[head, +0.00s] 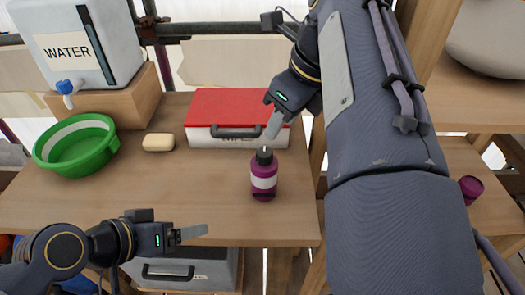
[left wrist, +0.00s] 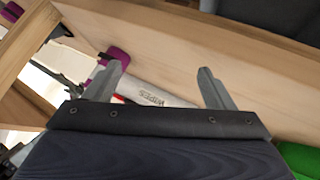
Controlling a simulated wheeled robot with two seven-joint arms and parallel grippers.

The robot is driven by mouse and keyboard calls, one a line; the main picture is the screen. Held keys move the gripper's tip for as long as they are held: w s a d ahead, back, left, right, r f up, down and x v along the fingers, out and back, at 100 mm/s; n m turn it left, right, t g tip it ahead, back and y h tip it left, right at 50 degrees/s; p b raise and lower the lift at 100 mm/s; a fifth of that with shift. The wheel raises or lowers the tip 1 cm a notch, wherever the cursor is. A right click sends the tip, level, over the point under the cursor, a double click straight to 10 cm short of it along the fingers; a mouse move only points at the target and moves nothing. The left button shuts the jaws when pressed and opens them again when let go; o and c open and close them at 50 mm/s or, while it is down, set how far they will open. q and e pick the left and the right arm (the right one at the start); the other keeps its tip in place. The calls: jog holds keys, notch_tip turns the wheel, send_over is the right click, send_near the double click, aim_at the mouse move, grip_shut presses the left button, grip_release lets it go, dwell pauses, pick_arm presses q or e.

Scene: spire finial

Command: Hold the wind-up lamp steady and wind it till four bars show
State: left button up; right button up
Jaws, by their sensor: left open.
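A purple bottle-shaped thing (head: 264,181) with a pale band and a dark top stands upright near the table's right edge. I see no clear lamp and no bars; I cannot tell whether this thing is the wind-up lamp. My right gripper (head: 273,124) points down from above, its fingertip close over the dark top; contact is unclear, and only one finger shows. My left gripper (head: 192,235) is at the table's front edge, left of the purple thing and apart from it. In the left wrist view its two fingers (left wrist: 160,84) are spread with nothing between them.
A red-lidded white case (head: 225,105) stands behind the purple thing. A soap bar (head: 158,142), a green basin (head: 77,146) and a water container (head: 75,40) on a wooden block are at left. A grey case (head: 190,272) sits below the wooden table (head: 190,190). The table's middle is clear.

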aim_at(257, 174)
pick_arm(q)
jog(key=w+d+r+m+t, duration=0.1)
jog(key=w+d+m, duration=0.1)
jog(key=w+d, duration=0.1)
jog(key=w+d+r+m+t+h, duration=0.1)
jog(key=w+d, duration=0.1)
jog(key=d, duration=0.3)
jog(key=w+d+r+m+t, duration=0.1)
jog(key=w+d+r+m, duration=0.1)
jog(key=w+d, duration=0.1)
jog(key=shift+w+d+r+m+t+h, duration=0.1)
jog(key=shift+w+d+m+t+h, duration=0.1)
jog(key=shift+d, duration=0.25)
jog(key=shift+w+d+m+t+h, duration=0.1)
jog(key=shift+d+h, duration=0.1)
jog(key=shift+d, duration=0.25)
jog(key=shift+w+d, duration=0.25)
jog(key=shift+w, duration=0.05)
jog(key=shift+x, duration=3.75)
jog(key=shift+w+a, duration=0.1)
